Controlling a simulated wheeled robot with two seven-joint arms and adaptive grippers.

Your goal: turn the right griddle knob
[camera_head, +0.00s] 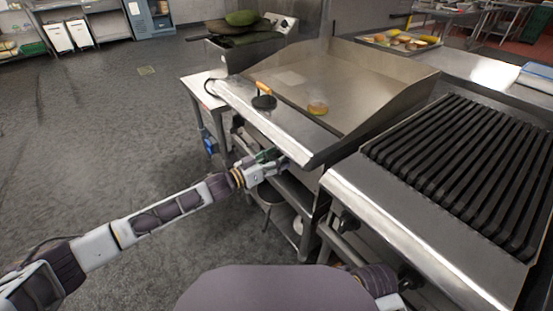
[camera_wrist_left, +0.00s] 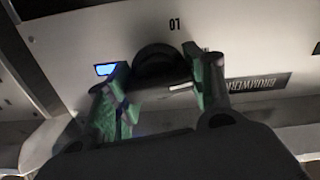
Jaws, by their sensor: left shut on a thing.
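The griddle (camera_head: 345,80) has a flat steel plate with raised walls and a bright front ledge. My left gripper (camera_head: 274,164) is at the griddle's front, just under this ledge near its right end. In the left wrist view, a round black griddle knob (camera_wrist_left: 158,60) sits on the pale front panel below the printed "01". The green-padded fingers of my left gripper (camera_wrist_left: 160,78) stand on either side of the knob and are shut on it. The head view hides this knob behind the ledge and gripper. My right gripper is out of view.
A black-slatted grill (camera_head: 465,165) stands close on the right. A press with a wooden handle (camera_head: 263,99) and a small round food item (camera_head: 318,108) are on the griddle. A lit blue display (camera_wrist_left: 104,69) is left of the knob. Floor at left is free.

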